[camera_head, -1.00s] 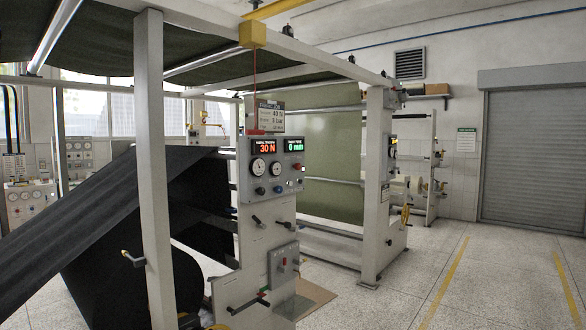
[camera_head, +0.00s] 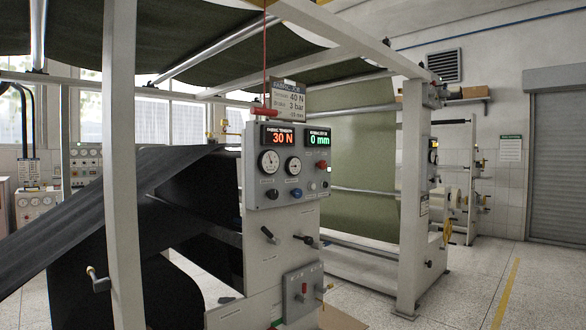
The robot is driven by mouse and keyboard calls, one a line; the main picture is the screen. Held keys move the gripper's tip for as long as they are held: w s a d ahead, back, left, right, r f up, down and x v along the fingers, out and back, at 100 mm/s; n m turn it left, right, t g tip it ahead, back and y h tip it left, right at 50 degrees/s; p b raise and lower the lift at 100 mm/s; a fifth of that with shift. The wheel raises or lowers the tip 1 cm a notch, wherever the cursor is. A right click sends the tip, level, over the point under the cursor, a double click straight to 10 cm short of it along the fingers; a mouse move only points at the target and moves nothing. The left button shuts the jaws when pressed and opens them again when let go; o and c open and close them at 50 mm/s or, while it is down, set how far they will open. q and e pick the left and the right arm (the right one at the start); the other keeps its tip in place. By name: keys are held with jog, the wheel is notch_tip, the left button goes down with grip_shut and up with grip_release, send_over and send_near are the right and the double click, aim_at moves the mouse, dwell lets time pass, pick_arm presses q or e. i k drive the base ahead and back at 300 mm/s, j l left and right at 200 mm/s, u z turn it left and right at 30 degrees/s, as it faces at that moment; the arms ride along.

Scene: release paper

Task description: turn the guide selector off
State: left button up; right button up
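A grey control panel (camera_head: 252,168) stands on the machine's upright, right of the black fabric. It carries a red display (camera_head: 283,138) reading 30 N and a green display (camera_head: 318,139) reading 0 mm. Below them are two round gauges, then a black knob (camera_head: 271,195) and a blue knob (camera_head: 296,194). A red button (camera_head: 321,168) sits at the right. Labels are too small to read, so I cannot tell which control is the guide selector or how it is set. Neither gripper shows.
Two black-knobbed levers (camera_head: 269,235) and a small box with a red handle (camera_head: 304,289) stick out below the panel. A white post (camera_head: 121,165) stands at the left front, with a handle beside it. Open floor (camera_head: 465,295) lies at the right.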

aim_at(321, 164)
jog(key=i+l, duration=0.25)
jog(key=i, duration=0.15)
jog(key=i+l, duration=0.25)
jog(key=i, duration=0.2)
jog(key=i+l, duration=0.3)
jog(key=i+l+z, duration=0.1)
jog(key=i+l, duration=0.15)
jog(key=i, duration=0.25)
